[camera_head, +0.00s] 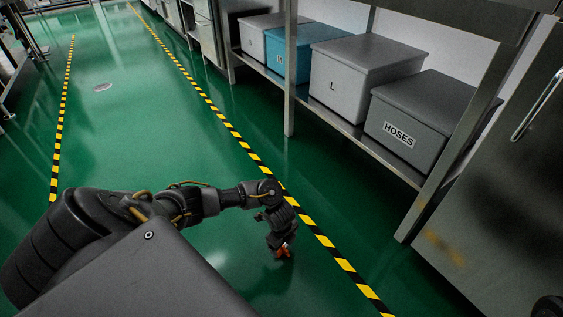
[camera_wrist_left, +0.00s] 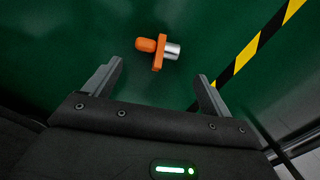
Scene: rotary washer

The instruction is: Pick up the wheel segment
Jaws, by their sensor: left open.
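The wheel segment (camera_wrist_left: 158,52) is an orange piece with a rounded knob on one side, a flat plate and a short silver cylinder on the other. In the left wrist view it lies over the green floor, just beyond the fingertips and between their lines. My left gripper (camera_wrist_left: 160,72) is open, with nothing between its fingers. In the head view the left gripper (camera_head: 279,246) points down low over the floor, and a small orange-red part of the segment (camera_head: 283,251) shows at its fingers, the remainder hidden. The right gripper is not in view.
A yellow-black floor stripe (camera_head: 313,228) runs just right of the gripper. A metal shelf (camera_head: 340,122) at the right carries grey and blue boxes, one marked HOSES (camera_head: 410,120). A steel cabinet (camera_head: 510,170) stands at far right.

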